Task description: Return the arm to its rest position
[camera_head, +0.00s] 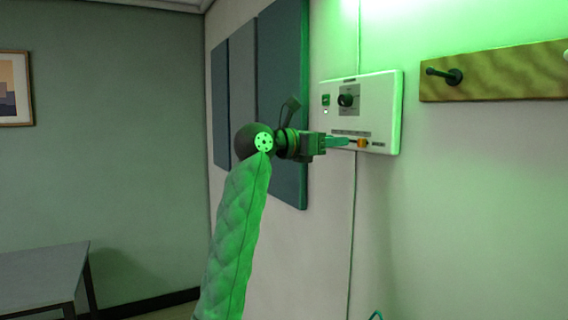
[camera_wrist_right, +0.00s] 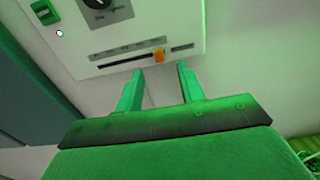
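My right gripper (camera_head: 347,142) is raised at the wall, with its fingers pointing at the lower part of a white control panel (camera_head: 384,93). In the right wrist view the two fingers of the right gripper (camera_wrist_right: 160,82) stand apart with nothing between them. The panel (camera_wrist_right: 185,22) fills the top of that view. Its orange slider knob (camera_wrist_right: 158,56) sits near the right end of a dark slot, just beyond the fingertips, and looks clear of them. The knob (camera_head: 362,143) also shows in the head view. My left gripper is not in view.
A wooden rail with dark pegs (camera_head: 500,72) is fixed right of the panel. Dark wall panels (camera_head: 282,100) hang behind my right arm. The panel also has a dial (camera_head: 346,100) and a green switch (camera_head: 326,100). A grey table (camera_head: 40,275) stands at lower left.

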